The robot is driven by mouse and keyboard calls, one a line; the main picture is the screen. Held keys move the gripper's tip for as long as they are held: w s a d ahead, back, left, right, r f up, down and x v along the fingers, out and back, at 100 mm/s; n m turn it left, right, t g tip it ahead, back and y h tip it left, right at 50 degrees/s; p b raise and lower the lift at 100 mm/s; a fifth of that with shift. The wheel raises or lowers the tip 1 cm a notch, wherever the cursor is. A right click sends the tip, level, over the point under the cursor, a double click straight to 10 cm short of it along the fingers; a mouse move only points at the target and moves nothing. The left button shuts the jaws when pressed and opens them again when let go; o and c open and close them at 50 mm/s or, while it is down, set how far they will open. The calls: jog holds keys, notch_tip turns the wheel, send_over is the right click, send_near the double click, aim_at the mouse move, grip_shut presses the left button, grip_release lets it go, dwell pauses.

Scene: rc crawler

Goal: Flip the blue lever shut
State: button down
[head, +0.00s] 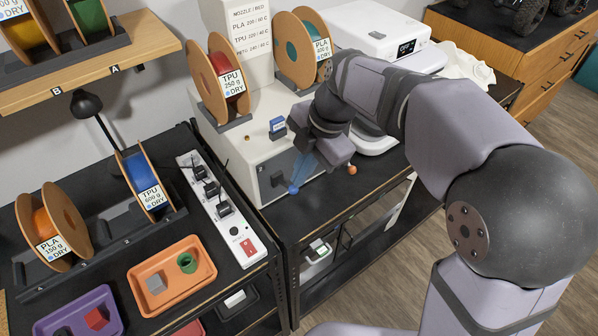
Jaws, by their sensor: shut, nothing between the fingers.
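The blue lever (302,171) is on the front of the white box (262,155), beside a dark square fitting. Its rounded end points down and left, and its upper part runs up toward my gripper. My gripper (330,158) is shut and empty, close to the lever's upper right. The gripper partly hides the front of the box, and I cannot tell whether it touches the lever.
Spools labelled TPU (220,82) and PLA (303,48) stand on the white box. A small blue-and-white block (277,126) sits on its top. A small orange ball (352,169) is right of my gripper. A power strip (225,210) lies to the left.

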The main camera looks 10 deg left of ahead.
jog(key=shift+a+f, duration=0.2)
jog(key=shift+f, duration=0.45)
jog(key=shift+s+d+f+b, duration=0.25)
jog(key=shift+f+b, duration=0.15)
jog(key=shift+b, duration=0.2)
jog(key=f+b, duration=0.1)
jog(key=s+d+f+b, duration=0.1)
jog(key=b, duration=0.1)
jog(key=f+b, duration=0.1)
jog(key=b, duration=0.1)
jog(key=shift+s+d+f, duration=0.3)
jog(key=shift+s+d, duration=0.05)
jog(key=shift+r, duration=0.15)
jog(key=shift+r+p, duration=0.35)
jog(key=shift+r, duration=0.35)
jog(key=shift+d, duration=0.1)
